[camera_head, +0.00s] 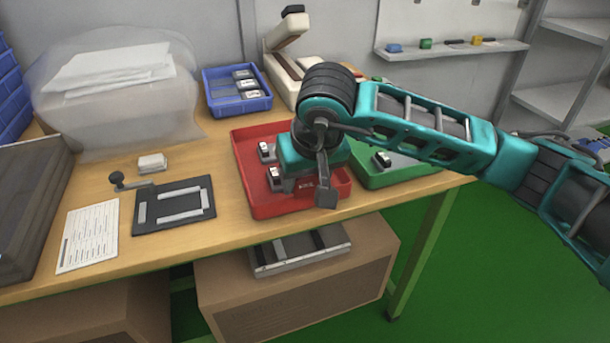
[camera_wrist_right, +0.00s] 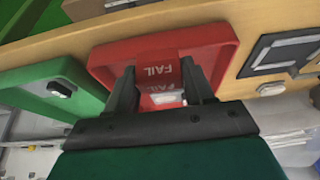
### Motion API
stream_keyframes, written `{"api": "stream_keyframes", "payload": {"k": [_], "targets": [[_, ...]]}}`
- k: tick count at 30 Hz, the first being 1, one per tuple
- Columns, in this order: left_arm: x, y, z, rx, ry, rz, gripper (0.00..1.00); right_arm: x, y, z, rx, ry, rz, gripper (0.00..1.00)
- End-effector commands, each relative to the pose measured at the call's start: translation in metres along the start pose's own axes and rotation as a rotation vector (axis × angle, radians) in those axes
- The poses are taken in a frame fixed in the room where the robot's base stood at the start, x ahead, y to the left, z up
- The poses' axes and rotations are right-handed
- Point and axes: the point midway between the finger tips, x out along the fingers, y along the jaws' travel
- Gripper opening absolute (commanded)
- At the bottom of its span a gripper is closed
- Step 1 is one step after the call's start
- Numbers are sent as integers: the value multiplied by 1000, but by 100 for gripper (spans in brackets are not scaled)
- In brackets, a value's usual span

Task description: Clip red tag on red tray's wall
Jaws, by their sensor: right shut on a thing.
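The red tray (camera_head: 243,150) lies on the wooden table and holds a few small dark-and-white devices, one of them (camera_head: 267,151) near its left side. My right gripper (camera_head: 305,187) is over the tray's front part, its fingers pointing down. It is shut on the red tag (camera_wrist_right: 160,70), which bears white FAIL lettering. In the right wrist view the tag sits between the fingers, in front of the red tray (camera_wrist_right: 222,42), at its near wall. I cannot tell whether the tag is seated on the wall. My left gripper is not in view.
A green tray (camera_head: 400,176) stands right of the red tray, partly under my right arm. A blue bin (camera_head: 237,103) and a cream-coloured machine (camera_head: 284,62) stand behind. A black fixture plate (camera_head: 174,206) and a paper sheet (camera_head: 88,236) lie on the left.

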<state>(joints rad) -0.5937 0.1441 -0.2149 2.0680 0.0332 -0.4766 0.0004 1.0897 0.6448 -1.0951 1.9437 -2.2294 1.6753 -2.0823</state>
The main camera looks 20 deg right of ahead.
Motion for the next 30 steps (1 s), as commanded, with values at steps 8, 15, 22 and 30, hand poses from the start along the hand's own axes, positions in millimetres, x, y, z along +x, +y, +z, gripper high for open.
{"api": "stream_keyframes", "payload": {"k": [8, 15, 22, 30], "targets": [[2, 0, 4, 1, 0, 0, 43, 3, 0, 1, 0, 1, 0, 24], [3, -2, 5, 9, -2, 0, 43, 4, 0, 2, 0, 1, 0, 58], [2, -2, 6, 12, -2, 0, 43, 5, 0, 2, 0, 0, 0, 80], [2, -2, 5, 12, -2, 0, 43, 4, 0, 2, 0, 0, 0, 82]]}}
